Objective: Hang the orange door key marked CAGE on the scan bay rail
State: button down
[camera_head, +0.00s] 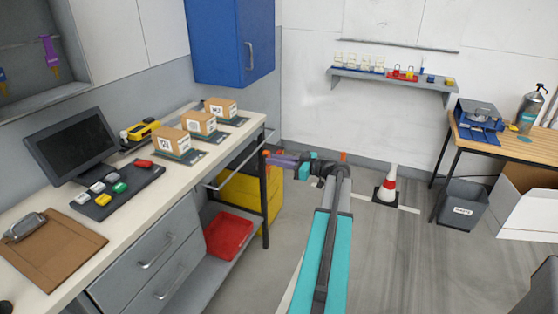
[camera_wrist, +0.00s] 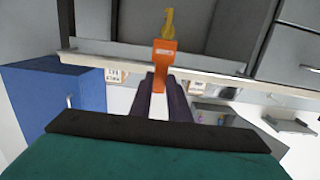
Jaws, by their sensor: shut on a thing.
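My gripper (camera_head: 277,158) is shut on the orange door key (camera_wrist: 165,53), with the dark fingers (camera_wrist: 160,88) on either side of its orange body in the wrist view. A yellow part of the key points away from the fingers. The small label on the key is too small to read. In the head view only a bit of orange (camera_head: 266,153) shows at the fingertips. A thin grey rail (camera_head: 222,186) runs along the bench's right end, close to the gripper in the picture. I cannot tell whether the key touches it, and I see no readable rail name.
The bench (camera_head: 100,255) holds a monitor (camera_head: 72,145), boxes and a clipboard. A blue cabinet (camera_head: 218,45) hangs above. A yellow bin (camera_head: 240,195) stands below the bench end. A purple key (camera_head: 50,55) hangs in the left alcove.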

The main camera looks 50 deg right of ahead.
jog(key=p+x, duration=0.4)
jog(key=x, duration=0.2)
jog(key=shift+w+f, duration=0.15)
jog(key=shift+w, duration=0.2)
dwell(1.0)
jog(key=shift+f+b, duration=0.5)
jog(key=shift+b, duration=0.2)
jog(key=c, duration=1.6)
grip_release()
jog(key=shift+s, duration=0.15)
